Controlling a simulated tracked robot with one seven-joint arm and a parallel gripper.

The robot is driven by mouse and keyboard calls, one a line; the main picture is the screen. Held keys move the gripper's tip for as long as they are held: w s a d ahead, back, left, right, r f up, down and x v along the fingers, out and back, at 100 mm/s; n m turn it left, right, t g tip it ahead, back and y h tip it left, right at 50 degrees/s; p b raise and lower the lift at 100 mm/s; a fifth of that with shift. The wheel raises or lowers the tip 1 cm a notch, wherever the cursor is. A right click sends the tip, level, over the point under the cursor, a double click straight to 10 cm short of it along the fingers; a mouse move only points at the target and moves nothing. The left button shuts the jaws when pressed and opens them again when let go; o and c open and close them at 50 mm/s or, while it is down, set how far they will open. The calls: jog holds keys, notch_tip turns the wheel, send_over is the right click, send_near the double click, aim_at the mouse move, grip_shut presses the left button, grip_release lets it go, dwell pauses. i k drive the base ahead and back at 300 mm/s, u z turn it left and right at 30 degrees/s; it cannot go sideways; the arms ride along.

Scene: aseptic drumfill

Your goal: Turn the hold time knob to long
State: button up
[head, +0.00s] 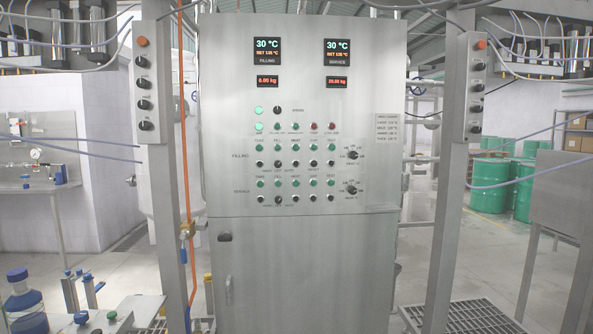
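A tall steel control cabinet (300,260) stands upright straight ahead in the head view. Its panel holds rows of small green, black and red buttons and switches, and two larger black knobs, an upper knob (352,154) and a lower knob (352,189), with scale marks around them. A left post box (143,82) and a right post box (477,85) each carry an orange-red button and several black knobs in a column. I cannot read a hold time label, so I cannot tell which knob it is or where it points. My gripper is not in view.
A left post (165,210) and right post (446,215) flank the cabinet. An orange hose (183,130) hangs near the left post. A blue-capped bottle (24,296) stands at lower left. Green drums (490,185) stand behind right. Floor gratings (470,318) lie at lower right.

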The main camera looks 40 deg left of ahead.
aim_at(143, 105)
jog(key=z, duration=1.15)
jog(key=i, duration=0.1)
jog(key=u, duration=3.5)
jog(key=k, duration=0.9)
jog(key=u, duration=0.15)
jog(key=i, duration=0.9)
jog(key=z, duration=0.1)
